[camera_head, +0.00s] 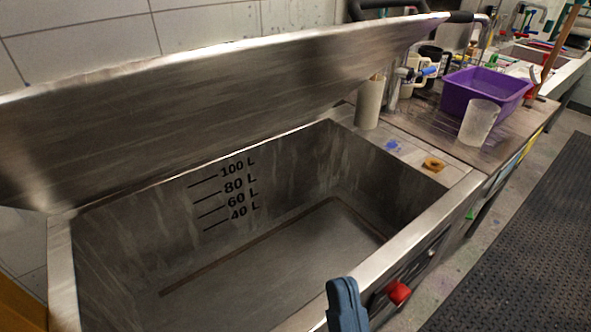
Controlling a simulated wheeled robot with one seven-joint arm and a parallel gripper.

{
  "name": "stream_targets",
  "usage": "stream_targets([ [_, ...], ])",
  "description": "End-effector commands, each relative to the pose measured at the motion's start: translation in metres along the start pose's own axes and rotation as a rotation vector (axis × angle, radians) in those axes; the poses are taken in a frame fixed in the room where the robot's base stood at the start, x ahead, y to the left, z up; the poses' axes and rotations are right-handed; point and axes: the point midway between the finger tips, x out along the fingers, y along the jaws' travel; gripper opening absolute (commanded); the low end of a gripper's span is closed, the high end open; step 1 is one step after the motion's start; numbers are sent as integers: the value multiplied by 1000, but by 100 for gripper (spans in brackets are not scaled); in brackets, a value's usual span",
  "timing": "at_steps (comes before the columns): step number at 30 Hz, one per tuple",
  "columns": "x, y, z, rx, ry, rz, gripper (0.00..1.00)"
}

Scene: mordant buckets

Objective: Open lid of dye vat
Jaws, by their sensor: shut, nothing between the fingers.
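The dye vat (465,190) is a deep steel basin that fills the left and middle of the view. Black litre marks run from 40 L to 100 L on its inner back wall, and its floor is bare. Its steel lid (215,105) stands raised along the back edge, tilted up in front of the tiled wall. A black handle (383,4) shows behind the lid's top edge. My gripper (344,290), blue-grey, is at the bottom, in front of the vat's front rim, shut and empty. It is apart from the lid.
A red knob (398,292) sits on the vat's front panel, right of my gripper. A counter to the right holds a purple tub (484,92), a translucent beaker (479,122) and a pale cylinder (369,102). A dark floor mat (535,235) lies clear at the right.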

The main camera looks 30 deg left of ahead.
Motion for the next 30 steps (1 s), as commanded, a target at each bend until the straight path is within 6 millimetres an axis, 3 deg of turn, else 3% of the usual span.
stream_targets([
  [1, 20, -12, 3, 13, 28, -73, 0],
  [3, 40, -28, 6, 35, 52, -160, 0],
  [9, 74, -62, 12, 69, 84, -329, 0],
  [17, 91, -74, 11, 78, 89, -371, 0],
  [30, 167, -104, 2, 77, 90, -373, 0],
])
